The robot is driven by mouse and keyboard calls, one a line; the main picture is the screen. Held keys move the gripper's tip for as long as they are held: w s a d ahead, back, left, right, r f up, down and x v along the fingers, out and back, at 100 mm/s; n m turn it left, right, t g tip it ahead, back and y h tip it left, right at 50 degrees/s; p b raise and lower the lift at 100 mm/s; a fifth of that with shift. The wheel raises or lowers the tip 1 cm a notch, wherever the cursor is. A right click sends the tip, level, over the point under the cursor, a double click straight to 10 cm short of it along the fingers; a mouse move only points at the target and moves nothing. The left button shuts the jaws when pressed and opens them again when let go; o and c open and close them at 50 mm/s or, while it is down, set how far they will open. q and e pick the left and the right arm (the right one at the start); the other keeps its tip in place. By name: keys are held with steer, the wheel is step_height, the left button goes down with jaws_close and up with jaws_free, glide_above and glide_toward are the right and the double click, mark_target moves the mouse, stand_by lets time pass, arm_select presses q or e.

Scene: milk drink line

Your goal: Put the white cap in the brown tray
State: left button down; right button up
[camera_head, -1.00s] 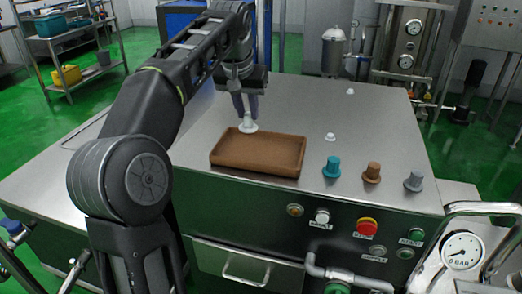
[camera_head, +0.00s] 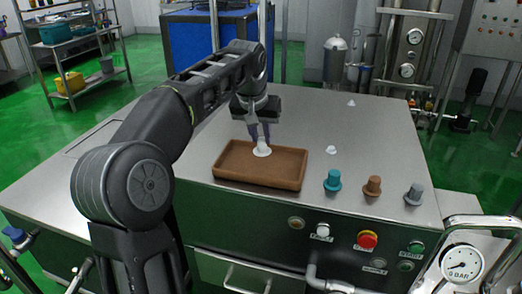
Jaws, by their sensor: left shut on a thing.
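The white cap (camera_head: 261,149) is between the fingertips of my left gripper (camera_head: 260,140), which points down and is shut on it. The cap is over the far part of the brown tray (camera_head: 234,181). I cannot tell whether it touches the tray floor. The brown tray lies flat near the front edge of the steel table, with nothing else seen in it. My right gripper is not in view.
Right of the tray stand a teal cap (camera_head: 332,181), a brown cap (camera_head: 373,187) and a grey cap (camera_head: 414,194). Small white pieces (camera_head: 331,150) lie farther back on the steel table (camera_head: 310,115). Buttons are on the front panel, below the table edge.

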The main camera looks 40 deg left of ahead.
mark_target(260, 146)
arm_select(q)
steer(key=shift+f, duration=2.05)
steer(key=shift+f, duration=0.2)
steer(key=c, duration=1.3)
jaws_free()
steer(key=shift+o, duration=0.2)
steer(key=shift+r, duration=0.15)
steer(key=v, duration=1.2)
